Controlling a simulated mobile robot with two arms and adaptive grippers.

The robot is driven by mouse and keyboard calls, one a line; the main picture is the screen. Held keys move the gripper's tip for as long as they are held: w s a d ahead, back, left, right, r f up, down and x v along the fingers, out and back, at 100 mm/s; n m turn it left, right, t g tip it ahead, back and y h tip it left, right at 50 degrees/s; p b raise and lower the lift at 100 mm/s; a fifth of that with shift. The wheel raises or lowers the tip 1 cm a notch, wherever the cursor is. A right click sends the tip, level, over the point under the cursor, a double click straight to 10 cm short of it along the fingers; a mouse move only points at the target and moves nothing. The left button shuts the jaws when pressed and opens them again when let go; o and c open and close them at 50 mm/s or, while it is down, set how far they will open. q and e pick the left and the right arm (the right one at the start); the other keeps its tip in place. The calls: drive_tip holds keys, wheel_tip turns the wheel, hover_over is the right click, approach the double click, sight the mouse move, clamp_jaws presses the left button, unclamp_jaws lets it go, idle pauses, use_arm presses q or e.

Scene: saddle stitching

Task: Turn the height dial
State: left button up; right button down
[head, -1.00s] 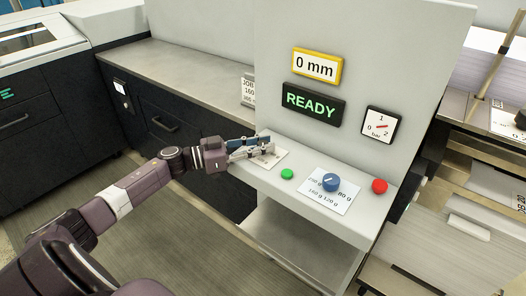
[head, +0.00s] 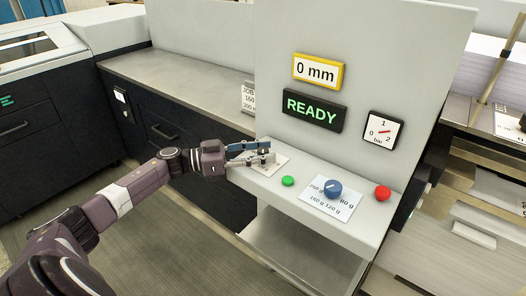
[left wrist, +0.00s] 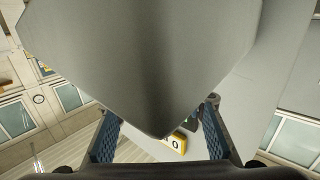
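My left gripper (head: 258,152) reaches from the left over a white card (head: 276,166) at the left end of the console ledge. A grey knob-like part shows at its fingertips in the head view; I take it for the height dial, mostly hidden by the fingers. In the left wrist view the two blue-padded fingers of my left gripper (left wrist: 160,135) stand wide apart, with a large grey shape (left wrist: 150,60) in front and between them. I cannot tell whether they touch it. The yellow-framed display (head: 318,70) reads 0 mm. My right gripper is out of view.
A green button (head: 288,181), a blue dial (head: 334,188) on a card with gram marks, and a red button (head: 382,193) sit further right on the ledge. The READY screen (head: 314,107) and a bar gauge (head: 383,130) are on the upright panel.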

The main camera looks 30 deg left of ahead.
use_arm(q)
drive_tip(key=v, duration=1.2)
idle(0.4)
